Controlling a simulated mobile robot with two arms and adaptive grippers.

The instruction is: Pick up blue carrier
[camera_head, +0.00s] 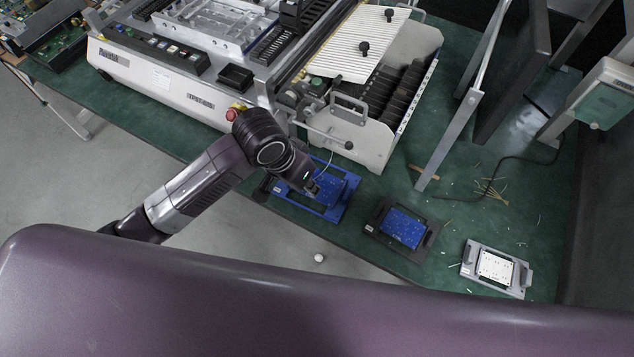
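The blue carrier (343,203) lies on the green table near its front edge, below the machine. It is a blue frame around a blue circuit board. My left arm reaches in from the left. Its gripper (311,187) is over the left and middle part of the carrier and hides some of it. The fingers are small and dark, so I cannot tell whether they are open, or whether they touch the carrier. My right gripper is not in view.
A black carrier with a blue board (403,228) and a grey carrier with a white board (497,268) lie to the right. A large white machine (180,90) stands behind. A metal post (452,140) rises at right. Thin yellowish scraps and a cable lie on the table (470,215).

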